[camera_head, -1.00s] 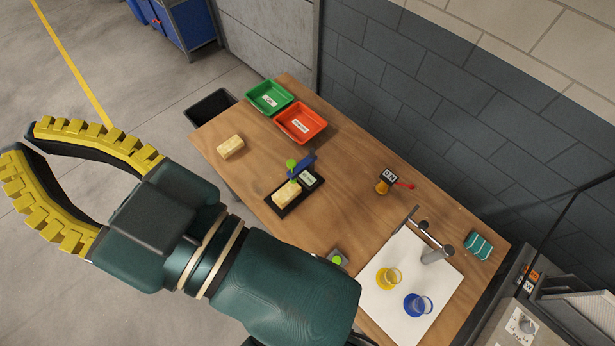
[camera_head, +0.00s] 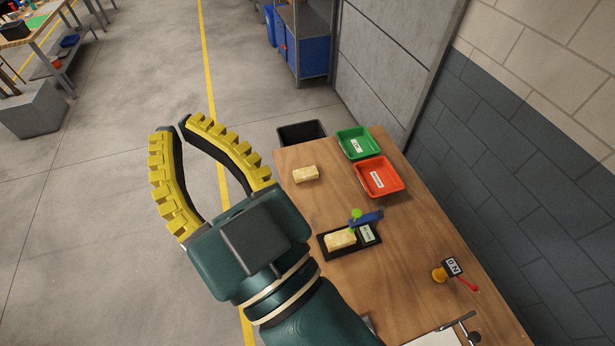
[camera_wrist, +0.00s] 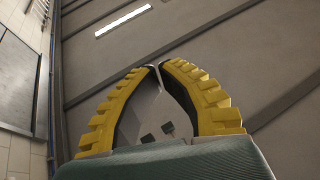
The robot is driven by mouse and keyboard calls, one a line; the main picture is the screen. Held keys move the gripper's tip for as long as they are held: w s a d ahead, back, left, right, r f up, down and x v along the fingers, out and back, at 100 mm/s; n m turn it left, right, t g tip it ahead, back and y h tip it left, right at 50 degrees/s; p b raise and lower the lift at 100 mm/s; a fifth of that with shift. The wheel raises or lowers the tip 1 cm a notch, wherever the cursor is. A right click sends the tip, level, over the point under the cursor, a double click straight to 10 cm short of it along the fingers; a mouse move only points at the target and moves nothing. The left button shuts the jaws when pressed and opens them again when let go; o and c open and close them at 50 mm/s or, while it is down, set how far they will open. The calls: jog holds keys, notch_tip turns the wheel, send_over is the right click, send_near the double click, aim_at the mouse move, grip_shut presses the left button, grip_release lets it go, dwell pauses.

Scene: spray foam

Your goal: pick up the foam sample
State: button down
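One pale yellow foam block (camera_head: 306,174) lies loose on the wooden table near its far left corner. A second, similar foam block (camera_head: 341,239) sits on a small black instrument (camera_head: 331,252) with a display, a blue part and a green knob. The frames do not show which one is the foam sample. My gripper (camera_head: 178,124) is raised to the left of the table, apart from both blocks, and empty. Its curved yellow fingers nearly meet at the tips, with a hollow between them. In the wrist view my gripper (camera_wrist: 159,66) points towards the ceiling, and no foam shows there.
A green tray (camera_head: 341,148) and a red tray (camera_head: 360,185) stand at the table's far edge, near the wall. A handheld gauge (camera_head: 451,267) lies nearer to me. A dark bin (camera_head: 302,133) stands beyond the table. The wooden table (camera_head: 400,290) has bare room in front.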

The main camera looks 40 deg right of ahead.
dwell(0.3)
jog(key=shift+c, duration=0.2)
grip_release()
jog(key=shift+w, duration=0.1)
